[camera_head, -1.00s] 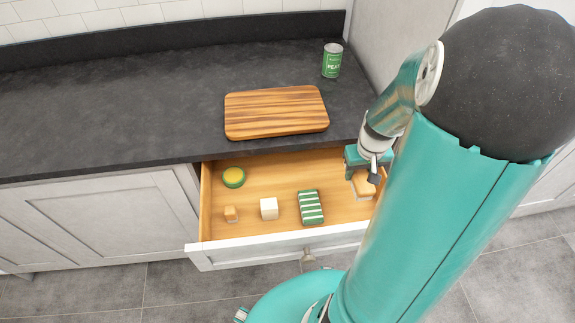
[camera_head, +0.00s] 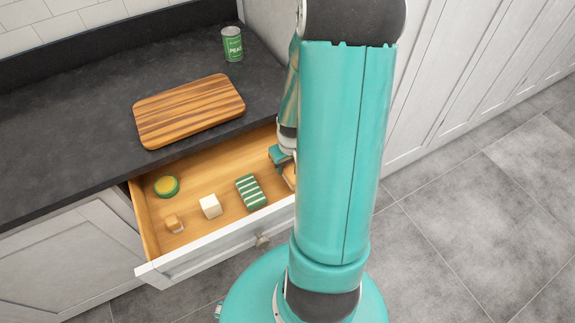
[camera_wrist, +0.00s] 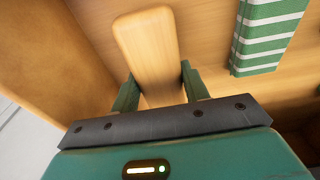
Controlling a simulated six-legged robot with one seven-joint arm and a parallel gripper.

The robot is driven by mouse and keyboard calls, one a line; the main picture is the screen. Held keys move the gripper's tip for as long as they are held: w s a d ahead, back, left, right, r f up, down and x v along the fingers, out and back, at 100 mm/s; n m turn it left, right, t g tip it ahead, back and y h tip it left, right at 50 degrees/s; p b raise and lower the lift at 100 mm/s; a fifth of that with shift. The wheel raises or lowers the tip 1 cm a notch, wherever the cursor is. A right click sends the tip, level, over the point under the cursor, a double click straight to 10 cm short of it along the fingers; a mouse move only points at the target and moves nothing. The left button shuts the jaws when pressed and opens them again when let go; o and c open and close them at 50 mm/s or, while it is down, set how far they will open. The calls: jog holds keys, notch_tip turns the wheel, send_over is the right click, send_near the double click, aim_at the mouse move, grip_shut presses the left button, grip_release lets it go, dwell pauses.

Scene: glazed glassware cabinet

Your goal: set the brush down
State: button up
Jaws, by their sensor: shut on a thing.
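The brush, with a pale wooden back (camera_wrist: 147,45), is between the two green fingers of my gripper (camera_wrist: 160,86) in the wrist view. My gripper is shut on it. In the head view my gripper (camera_head: 281,156) is at the right end of the open drawer (camera_head: 196,247), and only a sliver of the brush (camera_head: 289,176) shows beside my arm. The brush is inside the drawer area, low over the wooden floor. I cannot tell whether it touches the floor; its underside is hidden.
The drawer also holds a green-and-white striped block (camera_head: 251,192), a white cube (camera_head: 210,206), a small wooden block (camera_head: 174,223) and a round green-and-yellow thing (camera_head: 166,186). A cutting board (camera_head: 188,110) and a green can (camera_head: 232,44) stand on the dark counter (camera_head: 60,120).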

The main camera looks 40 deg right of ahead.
aim_at(290, 167)
jog(key=shift+f, duration=0.55)
jog(key=shift+w+f, duration=0.1)
jog(key=o, duration=1)
jog(key=shift+f, duration=0.1)
jog(key=shift+c, duration=0.2)
notch_tip(290, 167, up, 12)
jog(key=s, duration=0.1)
jog(key=s+a+r+n+t, duration=0.1)
jog(key=a+r+t, duration=0.1)
jog(key=a+r, duration=0.8)
jog(key=s+a+r+n+t, duration=0.2)
jog(key=a+r, duration=0.8)
jog(key=a, duration=0.3)
jog(key=shift+s+a+r, duration=0.15)
jog(key=shift+s+a, duration=0.1)
jog(key=shift+a, duration=0.05)
